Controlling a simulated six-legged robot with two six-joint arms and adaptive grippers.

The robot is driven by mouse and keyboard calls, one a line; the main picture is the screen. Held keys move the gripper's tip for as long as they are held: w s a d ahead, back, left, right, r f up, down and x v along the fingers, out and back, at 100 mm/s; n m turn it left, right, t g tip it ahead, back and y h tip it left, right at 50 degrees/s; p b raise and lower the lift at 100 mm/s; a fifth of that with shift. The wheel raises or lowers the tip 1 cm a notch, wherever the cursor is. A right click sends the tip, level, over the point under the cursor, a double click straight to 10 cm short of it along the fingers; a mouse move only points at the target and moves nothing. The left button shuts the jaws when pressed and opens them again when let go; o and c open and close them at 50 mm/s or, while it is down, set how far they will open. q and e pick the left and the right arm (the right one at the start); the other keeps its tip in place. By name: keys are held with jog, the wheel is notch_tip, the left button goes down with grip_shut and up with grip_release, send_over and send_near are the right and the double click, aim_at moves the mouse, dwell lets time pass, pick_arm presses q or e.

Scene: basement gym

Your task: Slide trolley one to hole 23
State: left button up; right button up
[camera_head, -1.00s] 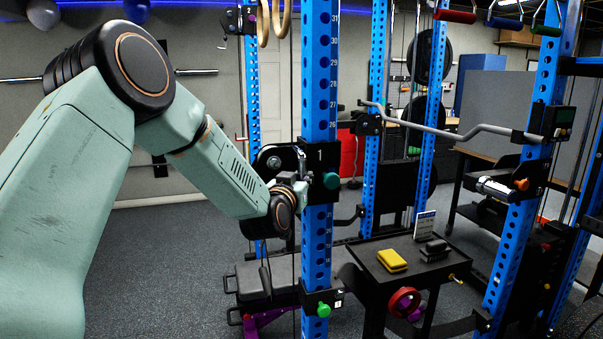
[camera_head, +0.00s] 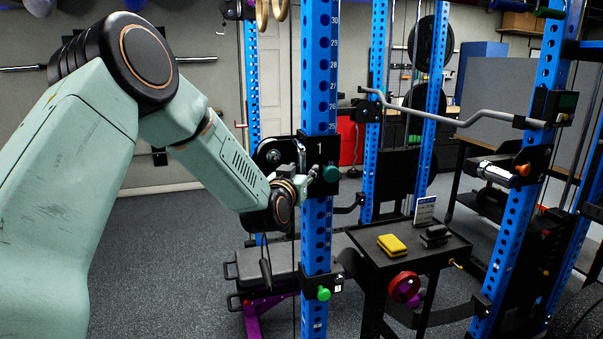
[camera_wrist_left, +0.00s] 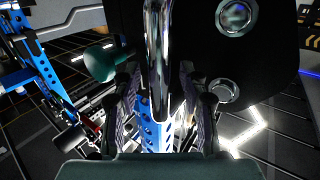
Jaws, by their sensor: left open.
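Trolley one (camera_head: 321,151) is a black carriage marked 1 on the near blue upright (camera_head: 319,70), with a teal knob (camera_head: 331,174). The label 25 shows just above its top edge; the trolley covers the numbers directly below, so hole 23 is not visible. My left gripper (camera_head: 302,180) is at the trolley's left side. In the left wrist view my left gripper (camera_wrist_left: 158,105) has its two fingers on either side of an upright chrome handle (camera_wrist_left: 158,50), open; contact is unclear. The teal knob (camera_wrist_left: 103,62) also shows there. My right gripper is not in view.
A lower black carriage with a green knob (camera_head: 323,294) sits on the same upright. A black table (camera_head: 372,243) with a yellow block (camera_head: 392,245) stands to the right. A bent bar (camera_head: 455,122) spans two uprights. A bench (camera_head: 262,265) stands behind.

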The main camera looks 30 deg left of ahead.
pick_arm(q)
jog(key=v, duration=1.2)
jog(key=shift+s+r, duration=0.1)
